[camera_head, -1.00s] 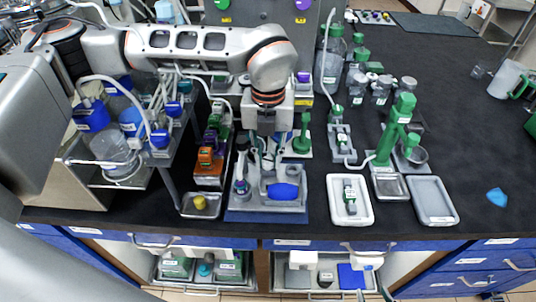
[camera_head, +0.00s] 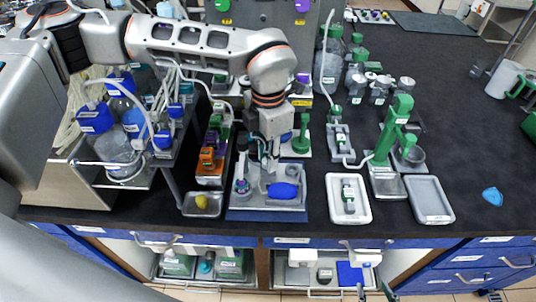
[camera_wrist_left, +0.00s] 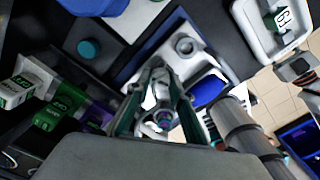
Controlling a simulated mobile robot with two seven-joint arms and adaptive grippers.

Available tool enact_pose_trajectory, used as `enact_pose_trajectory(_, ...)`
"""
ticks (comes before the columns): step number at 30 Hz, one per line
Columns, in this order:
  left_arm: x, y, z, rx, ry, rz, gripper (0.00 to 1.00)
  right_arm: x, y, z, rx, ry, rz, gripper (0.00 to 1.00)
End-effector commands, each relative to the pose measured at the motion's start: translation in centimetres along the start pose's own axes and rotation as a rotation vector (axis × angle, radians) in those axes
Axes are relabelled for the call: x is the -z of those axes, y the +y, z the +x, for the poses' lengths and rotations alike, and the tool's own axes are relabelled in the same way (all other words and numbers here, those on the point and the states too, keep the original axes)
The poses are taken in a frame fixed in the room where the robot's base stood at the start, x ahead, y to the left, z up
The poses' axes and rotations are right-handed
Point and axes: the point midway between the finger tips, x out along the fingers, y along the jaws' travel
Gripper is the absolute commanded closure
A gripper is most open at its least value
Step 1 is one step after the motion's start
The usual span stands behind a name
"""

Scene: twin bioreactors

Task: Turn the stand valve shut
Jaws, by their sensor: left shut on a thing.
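A grey stand sits on a blue-edged tray (camera_head: 240,214) at the middle front of the bench, with a blue oval part (camera_head: 283,190) on it. The blue part also shows in the wrist view (camera_wrist_left: 208,90). My left gripper (camera_head: 268,164) points down over the stand from behind. In the wrist view its two green-grey fingers (camera_wrist_left: 158,112) are closed around a small pale fitting at the stand, which appears to be the stand valve. The fingers hide most of it, and its turn angle cannot be read. Two small dark tips (camera_head: 374,292) at the bottom edge may be my right gripper.
A small metal tray with a yellow item (camera_head: 201,201) and an orange module (camera_head: 207,155) stand left. White tray (camera_head: 335,212), grey tray (camera_head: 429,215) and green stand (camera_head: 395,130) stand right. A bottle rack (camera_head: 115,175) is far left. The right bench is mostly clear.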

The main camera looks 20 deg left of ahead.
Motion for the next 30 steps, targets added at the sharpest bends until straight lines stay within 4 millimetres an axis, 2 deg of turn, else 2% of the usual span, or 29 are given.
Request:
enact_pose_trajectory(6, -0.15, 0.04, -0.28, -0.002, -0.005, 0.16, 1.0, 0.34, 0.05, -0.16, 0.0, 0.002, 0.0, 0.6)
enact_pose_trajectory(13, -0.14, 0.03, -0.23, -0.002, -0.004, 0.27, 1.0, 0.57, 0.09, -0.24, -0.001, 0.004, 0.0, 0.6)
enact_pose_trajectory(30, -0.15, 0.06, -0.2, -0.002, -0.005, 0.327, 1.0, 0.84, 0.14, -0.31, -0.001, 0.008, 0.0, 0.6)
